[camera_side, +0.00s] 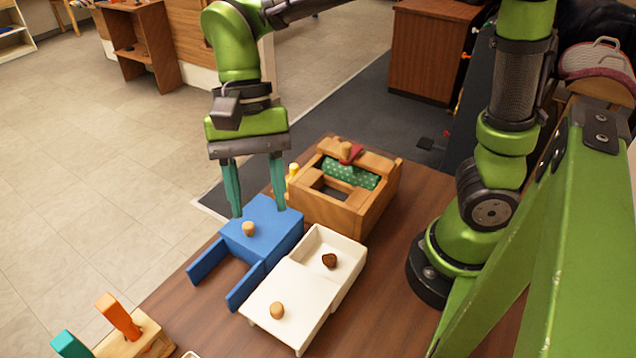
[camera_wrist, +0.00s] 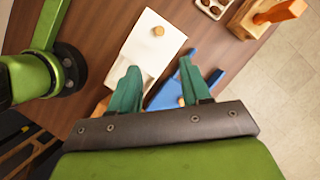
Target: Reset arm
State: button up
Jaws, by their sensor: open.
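My gripper (camera_side: 256,205) is open and empty. I cannot tell whether the fingertips touch the blue piece. In the wrist view the open fingers (camera_wrist: 158,82) are seen from above, and part of the blue piece (camera_wrist: 206,70) shows beside the right finger.
A white box with a lid (camera_side: 280,290) and wooden knob stands right of the blue piece, a brown lump (camera_side: 329,260) in its open part. A wooden box (camera_side: 357,212) with green dotted cloth stands behind. A wooden block with orange peg (camera_side: 118,316) is front left.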

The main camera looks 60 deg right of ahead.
jog(key=s+d+r+n+t+h, duration=0.1)
jog(key=d+n+t, duration=0.4)
jog(key=d+t, duration=0.5)
jog(key=s+d+r, duration=0.1)
jog(key=d, duration=0.6)
jog(key=shift+d, duration=0.4)
